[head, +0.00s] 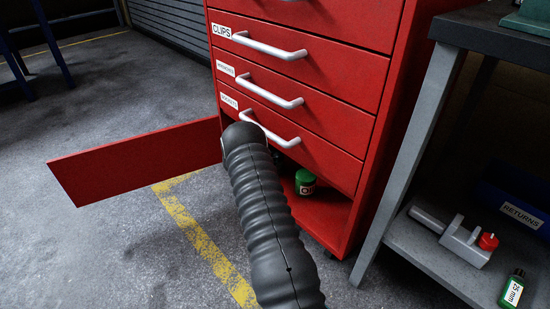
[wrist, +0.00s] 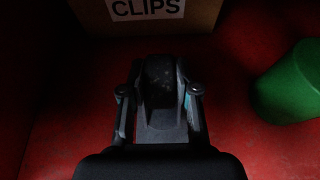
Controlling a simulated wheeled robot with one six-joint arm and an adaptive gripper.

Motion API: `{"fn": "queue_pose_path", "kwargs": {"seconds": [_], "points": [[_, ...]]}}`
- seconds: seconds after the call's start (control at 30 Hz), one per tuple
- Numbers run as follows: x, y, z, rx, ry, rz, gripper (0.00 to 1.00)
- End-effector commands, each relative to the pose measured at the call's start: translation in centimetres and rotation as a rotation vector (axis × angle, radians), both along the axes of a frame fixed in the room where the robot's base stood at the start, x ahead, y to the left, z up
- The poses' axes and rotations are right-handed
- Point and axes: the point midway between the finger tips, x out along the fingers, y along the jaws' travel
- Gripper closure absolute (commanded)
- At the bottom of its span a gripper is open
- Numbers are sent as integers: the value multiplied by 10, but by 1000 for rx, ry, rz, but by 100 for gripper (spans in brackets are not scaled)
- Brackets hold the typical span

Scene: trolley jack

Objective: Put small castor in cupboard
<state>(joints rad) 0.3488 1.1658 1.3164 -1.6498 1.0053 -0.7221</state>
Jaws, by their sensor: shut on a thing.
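The small castor (wrist: 160,78), a dark wheel in a grey mount, is between the two fingers of my gripper (wrist: 159,103) in the wrist view. The gripper is shut on it. The cupboard is the open compartment (head: 325,215) at the bottom of the red cabinet, with its red door (head: 130,158) swung open to the left. My arm reaches into it and hides the gripper and castor in the head view. The wrist view shows them inside, over the red floor (wrist: 265,155). I cannot tell whether the castor touches the floor.
A cardboard box marked CLIPS (wrist: 150,20) stands ahead of the castor. A green container (wrist: 290,85) stands to the right; it also shows in the head view (head: 305,182). Shut drawers (head: 290,110) are above. A grey bench (head: 415,150) stands right of the cabinet.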

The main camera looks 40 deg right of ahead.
Motion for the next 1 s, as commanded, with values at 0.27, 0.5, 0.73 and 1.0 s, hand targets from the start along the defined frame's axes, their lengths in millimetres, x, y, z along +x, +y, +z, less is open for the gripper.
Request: {"fn": "queue_pose_path", "kwargs": {"seconds": [0.27, 0.5, 0.73, 1.0], "points": [[0, 0, -2, 0, 0, 0, 44], [0, 0, -2, 0, 0, 0, 44], [0, 17, 8, -1, 1, 4, 44], [-4, 66, 29, 0, 0, 4, 44]]}}
